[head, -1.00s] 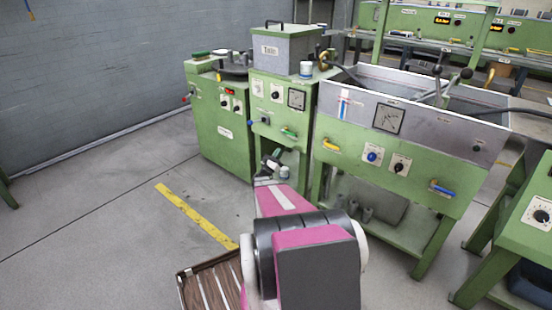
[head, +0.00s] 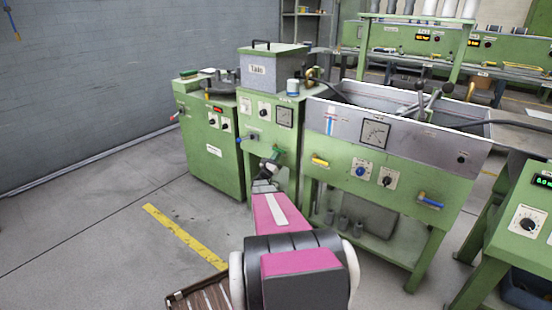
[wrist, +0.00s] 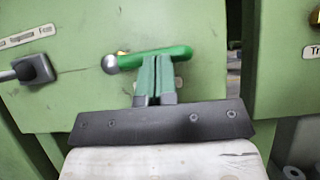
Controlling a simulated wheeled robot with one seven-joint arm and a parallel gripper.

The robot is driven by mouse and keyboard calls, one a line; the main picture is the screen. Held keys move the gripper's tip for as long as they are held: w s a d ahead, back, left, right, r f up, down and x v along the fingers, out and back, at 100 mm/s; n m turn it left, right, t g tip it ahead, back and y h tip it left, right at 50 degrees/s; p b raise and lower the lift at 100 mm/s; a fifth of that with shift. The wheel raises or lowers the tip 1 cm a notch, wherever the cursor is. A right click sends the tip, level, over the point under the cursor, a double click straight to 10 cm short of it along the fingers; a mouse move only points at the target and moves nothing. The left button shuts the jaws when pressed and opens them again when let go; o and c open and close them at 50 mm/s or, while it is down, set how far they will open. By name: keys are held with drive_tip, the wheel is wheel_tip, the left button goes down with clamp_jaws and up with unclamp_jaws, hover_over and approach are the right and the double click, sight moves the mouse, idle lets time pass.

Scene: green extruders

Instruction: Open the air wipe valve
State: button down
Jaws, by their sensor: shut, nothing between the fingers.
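A green lever handle (wrist: 155,57) with a silver ball at its left end lies nearly level across the green panel in the wrist view. No label on this lever is readable, so I cannot tell whether it is the air wipe valve. My gripper (wrist: 155,62) is shut, with its fingertips at the handle's lower edge and nothing between them; contact is unclear. In the head view my gripper (head: 268,168) is just in front of the green handle (head: 276,153), low on the middle machine under the grey Talc box (head: 258,71).
The trough machine on the right has a yellow handle (head: 320,161) and a blue handle (head: 430,202). A wooden pallet (head: 200,292) lies low in front.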

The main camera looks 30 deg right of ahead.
drive_tip(key=shift+s+r+n+t+y, duration=0.1)
drive_tip(key=shift+r+n+t+y, duration=0.1)
drive_tip(key=shift+n+t, duration=0.3)
drive_tip(key=shift+r+n+t+y, duration=0.1)
drive_tip(key=shift+n+t+y, duration=0.15)
drive_tip(key=shift+n, duration=0.45)
wheel_tip(320, 180, up, 6)
drive_tip(key=w+n+t+y, duration=0.1)
drive_tip(key=n+y, duration=0.4)
drive_tip(key=n, duration=0.5)
drive_tip(key=w+n+t+y, duration=0.1)
drive_tip(key=n+t+y, duration=0.3)
drive_tip(key=n, duration=0.6)
drive_tip(key=shift+w+a+y, duration=0.25)
drive_tip(key=shift+a+y, duration=0.2)
drive_tip(key=shift+y, duration=0.7)
drive_tip(key=v, duration=1.4)
drive_tip(key=shift+f, duration=0.4)
